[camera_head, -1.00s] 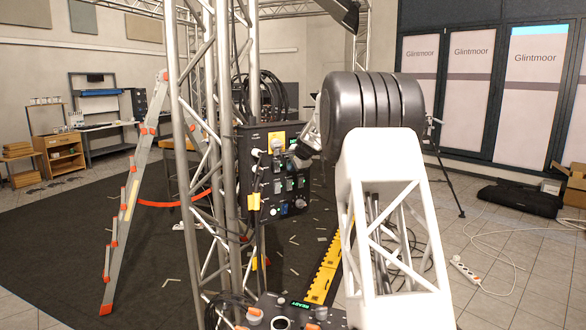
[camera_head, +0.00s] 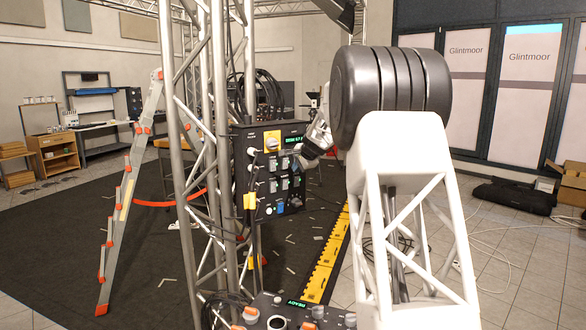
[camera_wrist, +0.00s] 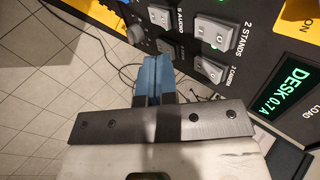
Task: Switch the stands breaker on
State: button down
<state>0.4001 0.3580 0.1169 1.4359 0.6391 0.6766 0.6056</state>
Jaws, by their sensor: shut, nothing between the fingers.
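The black breaker panel (camera_head: 241,186) hangs on the truss. In the wrist view, the rocker switch labelled 2 STANDS (camera_wrist: 215,33) is grey-white with I and O marks; I cannot tell which way it is set. My gripper (camera_head: 302,164) is in front of the panel's right part and hides some of it. In the wrist view its blue fingertips (camera_wrist: 153,72) are shut together with nothing between them. They appear left of the camera switch and below the audio switch; contact with the panel cannot be seen.
The 3 CAMERA switch (camera_wrist: 208,69) and 5 AUDIO switch (camera_wrist: 158,15) neighbour the stands switch. A green display (camera_wrist: 288,93) reads DESK 0.7 A. The truss (camera_head: 197,150) and a ladder (camera_head: 130,190) stand left of the panel. A yellow cable ramp (camera_head: 327,255) lies on the floor.

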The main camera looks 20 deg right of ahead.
jog(key=s+d+r, duration=0.1)
jog(key=s+r, duration=0.2)
jog(key=s, duration=0.3)
jog(key=shift+r, duration=0.25)
jog(key=shift+s+d, duration=0.1)
dwell(0.5)
jog(key=s+a+n+g, duration=0.3)
jog(key=s+a+n, duration=0.4)
jog(key=s+a, duration=1.8)
jog(key=s+a+f+n+g, duration=0.1)
jog(key=s+a+f+n, duration=0.2)
jog(key=s, duration=0.9)
jog(key=s+a+f+n+g+h, duration=0.1)
jog(key=s+a+f+n, duration=0.2)
jog(key=s, duration=0.9)
jog(key=s+a+f+n, duration=0.2)
jog(key=s+f, duration=0.4)
jog(key=s, duration=0.6)
jog(key=shift+a+n+g+h, duration=0.3)
jog(key=shift+a+n+g, duration=0.1)
jog(key=shift+a, duration=0.35)
jog(key=shift+f, duration=0.1)
